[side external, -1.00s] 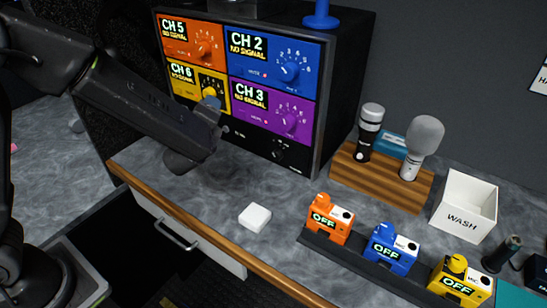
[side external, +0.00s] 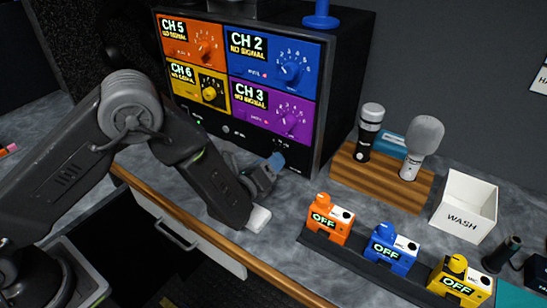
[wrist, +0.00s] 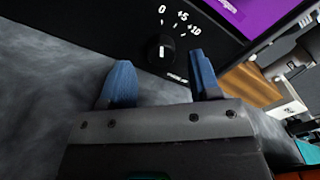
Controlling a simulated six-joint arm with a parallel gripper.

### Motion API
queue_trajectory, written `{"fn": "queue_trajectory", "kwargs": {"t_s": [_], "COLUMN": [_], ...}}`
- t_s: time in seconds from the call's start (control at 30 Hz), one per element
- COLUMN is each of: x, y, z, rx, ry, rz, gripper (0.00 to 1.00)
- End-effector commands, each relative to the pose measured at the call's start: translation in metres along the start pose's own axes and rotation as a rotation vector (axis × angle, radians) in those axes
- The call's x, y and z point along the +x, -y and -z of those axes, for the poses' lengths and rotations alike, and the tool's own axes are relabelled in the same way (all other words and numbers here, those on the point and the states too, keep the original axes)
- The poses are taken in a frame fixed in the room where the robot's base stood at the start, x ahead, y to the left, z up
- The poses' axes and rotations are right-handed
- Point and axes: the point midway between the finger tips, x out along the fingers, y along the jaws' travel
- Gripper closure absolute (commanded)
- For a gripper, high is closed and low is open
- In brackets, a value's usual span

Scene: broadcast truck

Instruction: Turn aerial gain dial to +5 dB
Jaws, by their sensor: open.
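The aerial gain dial (wrist: 160,48) is a small black knob low on the black front panel of the monitor. The wrist view shows its marks 0, +5 and +10, and its white pointer line appears to aim near 0. My gripper (wrist: 161,75) is open, with its two blue fingertips apart and nothing between them. In that view the knob appears between the tips and beyond them; I cannot tell the exact gap. In the side view my gripper (side external: 272,164) is just in front of the panel's lower right and hides much of the dial.
The monitor (side external: 247,75) has several coloured channel panels with knobs. To the right are a wooden microphone stand (side external: 380,182), a white WASH box (side external: 463,205) and several coloured OFF units (side external: 392,248).

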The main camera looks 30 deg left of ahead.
Motion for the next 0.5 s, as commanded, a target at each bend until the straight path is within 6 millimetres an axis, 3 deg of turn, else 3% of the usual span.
{"fn": "queue_trajectory", "kwargs": {"t_s": [0.2,0.5], "x": [0.021,0.024], "y": [0.001,0.002], "z": [-0.003,-0.003], "rx": [-0.003,-0.002], "ry": [0.005,0.005], "rz": [0.002,0.002], "gripper": [0.43,0.43]}}
